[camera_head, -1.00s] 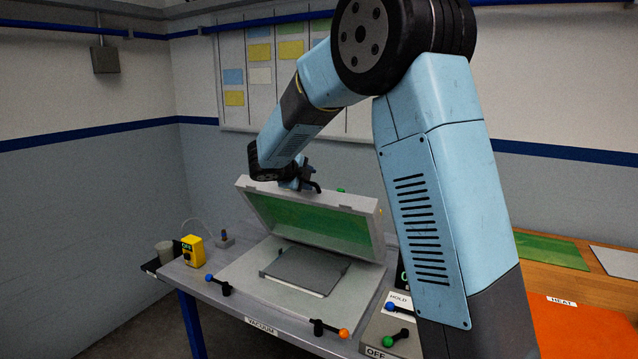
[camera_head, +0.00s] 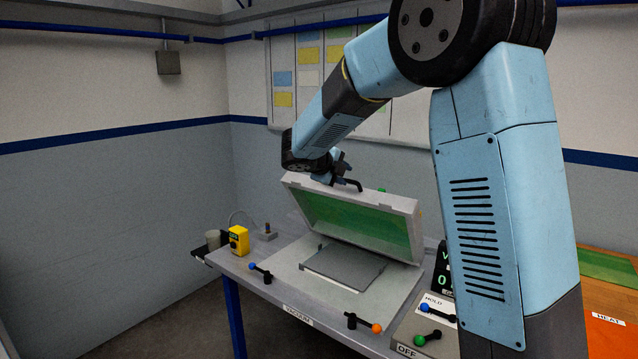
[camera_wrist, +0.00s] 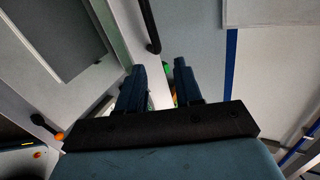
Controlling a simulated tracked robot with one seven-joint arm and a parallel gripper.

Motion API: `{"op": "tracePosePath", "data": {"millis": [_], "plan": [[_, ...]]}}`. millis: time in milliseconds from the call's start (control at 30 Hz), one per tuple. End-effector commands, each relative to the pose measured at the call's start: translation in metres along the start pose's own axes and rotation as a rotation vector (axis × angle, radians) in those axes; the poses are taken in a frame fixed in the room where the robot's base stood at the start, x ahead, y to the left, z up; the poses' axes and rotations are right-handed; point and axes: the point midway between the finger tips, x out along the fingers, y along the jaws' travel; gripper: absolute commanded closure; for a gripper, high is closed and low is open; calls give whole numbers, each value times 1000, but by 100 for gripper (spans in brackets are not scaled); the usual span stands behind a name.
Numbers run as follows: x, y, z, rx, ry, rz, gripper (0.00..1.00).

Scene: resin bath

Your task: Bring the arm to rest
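My arm reaches from the right side of the head view to the back of the lid. My gripper (camera_head: 345,177) is above the top edge of the raised lid (camera_head: 352,190), near its dark handle (camera_head: 349,185). In the wrist view my gripper (camera_wrist: 160,80) shows two blue fingers apart with nothing between them. The handle (camera_wrist: 150,28) lies ahead of the fingers there, apart from them. The lid has a green underside and stands tilted open over a flat grey plate (camera_head: 343,264).
The bench (camera_head: 253,280) carries a yellow box (camera_head: 239,240), a lever with a blue knob (camera_head: 260,272) and a lever with an orange knob (camera_head: 363,323). A control panel (camera_head: 436,325) stands at front right. An orange heat surface (camera_head: 607,335) is at far right.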

Motion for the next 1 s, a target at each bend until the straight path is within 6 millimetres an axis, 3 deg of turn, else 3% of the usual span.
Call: {"op": "tracePosePath", "data": {"millis": [200, 433, 700, 1000], "plan": [[-18, -17, -66, 469, 77, 86, 65], [-45, -21, -142, 1063, 208, 166, 65], [-83, -9, -219, 1753, 407, 212, 65], [-131, 18, -287, 2497, 695, 199, 65]]}}
